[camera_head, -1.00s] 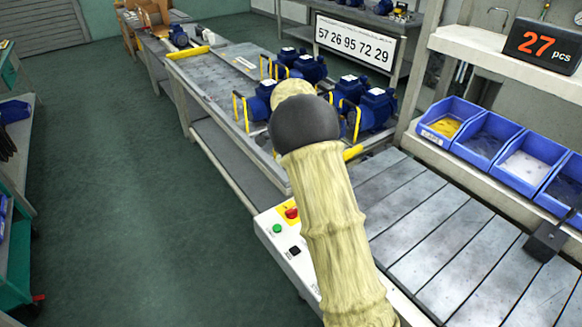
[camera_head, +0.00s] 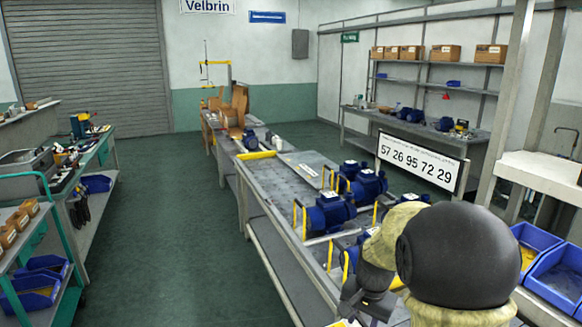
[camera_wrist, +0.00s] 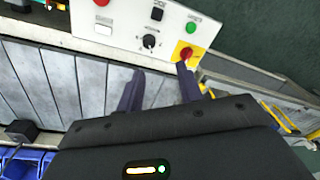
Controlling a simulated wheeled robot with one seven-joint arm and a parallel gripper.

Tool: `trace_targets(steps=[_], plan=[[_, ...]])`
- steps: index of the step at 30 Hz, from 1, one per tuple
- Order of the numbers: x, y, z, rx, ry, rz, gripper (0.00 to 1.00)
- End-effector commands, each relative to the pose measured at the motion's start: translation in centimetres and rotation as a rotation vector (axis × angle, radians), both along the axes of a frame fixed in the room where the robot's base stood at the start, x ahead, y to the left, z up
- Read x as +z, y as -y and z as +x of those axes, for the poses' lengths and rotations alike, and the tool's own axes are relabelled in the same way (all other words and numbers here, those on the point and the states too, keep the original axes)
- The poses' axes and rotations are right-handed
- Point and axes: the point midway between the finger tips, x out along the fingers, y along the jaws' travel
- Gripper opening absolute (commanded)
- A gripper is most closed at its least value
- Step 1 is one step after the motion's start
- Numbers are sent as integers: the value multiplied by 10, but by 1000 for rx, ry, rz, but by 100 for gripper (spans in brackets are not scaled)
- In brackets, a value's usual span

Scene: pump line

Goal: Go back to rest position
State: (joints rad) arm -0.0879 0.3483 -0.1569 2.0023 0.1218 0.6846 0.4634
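My gripper (camera_wrist: 160,72) shows in the wrist view with its two dark fingers apart and nothing between them. I cannot tell the exact height of the fingers above the panel's edge. In the head view, my arm in its pale cover fills the lower right, and the dark gripper body (camera_head: 368,298) is partly hidden by it.
Several blue pumps (camera_head: 328,213) with yellow handles stand on the long metal line (camera_head: 262,200). Blue bins (camera_head: 556,272) are at the right. A green-framed workbench (camera_head: 88,170) is at the left. The green floor (camera_head: 165,240) between is clear.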

Motion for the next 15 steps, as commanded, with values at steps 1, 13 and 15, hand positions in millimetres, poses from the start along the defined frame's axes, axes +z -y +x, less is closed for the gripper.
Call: trace_targets(steps=[1, 13, 15], plan=[[6, -1, -18, 58, 14, -6, 36], [10, -12, -142, 555, 112, -110, 36], [9, -12, -149, 590, 118, -119, 36]])
